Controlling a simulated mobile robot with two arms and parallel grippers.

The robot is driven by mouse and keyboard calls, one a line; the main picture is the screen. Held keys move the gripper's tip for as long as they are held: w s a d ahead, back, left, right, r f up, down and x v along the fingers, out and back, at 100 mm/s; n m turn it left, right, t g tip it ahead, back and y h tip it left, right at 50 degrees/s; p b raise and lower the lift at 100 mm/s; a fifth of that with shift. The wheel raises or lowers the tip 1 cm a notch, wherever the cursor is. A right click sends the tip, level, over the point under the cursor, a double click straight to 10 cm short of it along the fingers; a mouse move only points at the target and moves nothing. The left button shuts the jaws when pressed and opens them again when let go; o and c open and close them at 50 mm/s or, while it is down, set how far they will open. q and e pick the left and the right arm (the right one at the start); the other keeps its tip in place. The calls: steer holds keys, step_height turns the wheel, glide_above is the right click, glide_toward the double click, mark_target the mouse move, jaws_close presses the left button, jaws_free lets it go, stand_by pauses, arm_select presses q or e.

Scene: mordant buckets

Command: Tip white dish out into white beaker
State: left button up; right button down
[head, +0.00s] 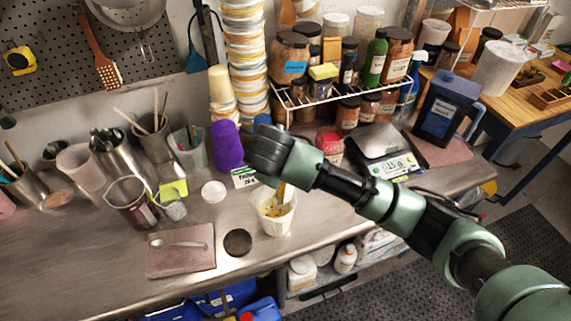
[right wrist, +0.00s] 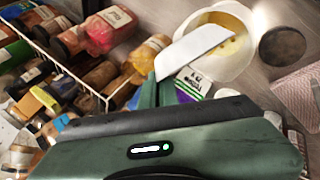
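The white beaker (head: 275,223) stands on the steel bench with yellow, speckled contents inside. It also shows at the top of the right wrist view (right wrist: 243,62). My right gripper (head: 274,180) reaches in from the right, just above and behind the beaker. In the right wrist view its narrow green fingers (right wrist: 155,92) are close together on a white, thin-edged piece, which looks like the white dish (right wrist: 193,48). The dish is tilted and overlaps the beaker's opening in that view. Its inside is hidden there. My left gripper is not in view.
A small round white dish or lid (head: 213,191) lies left of the beaker. A dark disc (head: 237,242) and a pinkish tray (head: 165,265) with a spoon are in front. A label card (head: 245,178), purple object (head: 226,146), jar rack (head: 340,95) and scale (head: 388,155) stand behind.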

steer(key=shift+d, duration=0.15)
stand_by(0.4)
steer(key=shift+a+h, duration=0.6)
steer(key=shift+a, duration=0.1)
steer(key=shift+d, duration=0.1)
steer(key=shift+n, duration=0.3)
steer(key=shift+a+f+h, duration=0.2)
steer(key=shift+a+h, duration=0.4)
steer(key=shift+a, duration=0.05)
stand_by(0.4)
steer(key=shift+a+n+t+h, duration=0.3)
steer(key=shift+a+n+h, duration=0.15)
steer(key=shift+h, duration=0.25)
